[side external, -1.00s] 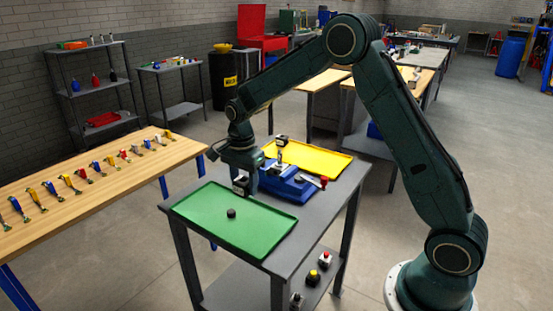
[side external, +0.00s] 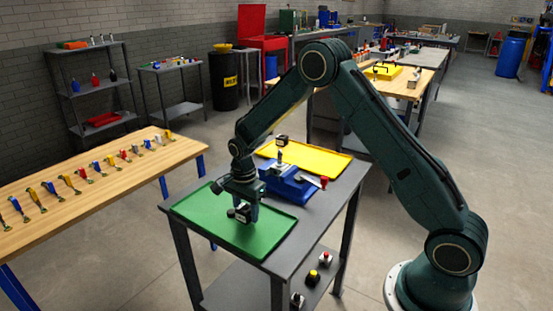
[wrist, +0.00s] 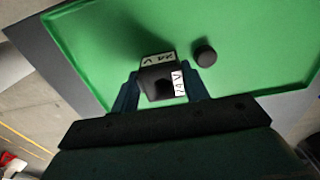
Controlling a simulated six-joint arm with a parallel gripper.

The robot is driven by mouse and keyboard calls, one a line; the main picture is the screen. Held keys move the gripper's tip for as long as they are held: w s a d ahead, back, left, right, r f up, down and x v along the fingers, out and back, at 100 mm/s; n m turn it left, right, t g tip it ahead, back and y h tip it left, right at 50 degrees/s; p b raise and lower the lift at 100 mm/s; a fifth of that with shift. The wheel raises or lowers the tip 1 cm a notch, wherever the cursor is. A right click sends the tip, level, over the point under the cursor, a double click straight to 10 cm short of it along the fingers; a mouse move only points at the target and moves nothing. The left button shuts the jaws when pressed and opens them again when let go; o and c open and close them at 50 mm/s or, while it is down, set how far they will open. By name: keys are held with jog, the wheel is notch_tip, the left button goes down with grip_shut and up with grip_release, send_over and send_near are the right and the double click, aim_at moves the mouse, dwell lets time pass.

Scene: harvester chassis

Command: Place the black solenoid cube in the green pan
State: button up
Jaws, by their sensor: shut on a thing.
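My gripper (side external: 243,210) is shut on a black solenoid cube (side external: 245,217) with white labels, over the green pan (side external: 208,203). In the wrist view the cube (wrist: 158,83) sits between the two fingers of my gripper (wrist: 161,88), with "24 V" labels on two faces. The cube is low over the pan; I cannot tell whether it touches the floor of the pan. A small round black piece (wrist: 204,55) lies in the pan beside the cube, apart from it. It also shows in the side view (side external: 231,213), just left of the cube.
A blue fixture (side external: 285,181) with a metal stem and a red knob (side external: 324,182) stands behind the green pan. A yellow pan (side external: 325,162) lies at the back. Another black labelled piece (side external: 282,140) shows near the stem. The pan's left part is clear.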

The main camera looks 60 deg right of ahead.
jog(key=shift+f, duration=0.55)
jog(key=shift+f, duration=0.15)
jog(key=o, duration=0.8)
notch_tip(320, 180, up, 12)
jog(key=shift+r, duration=0.2)
dwell(0.5)
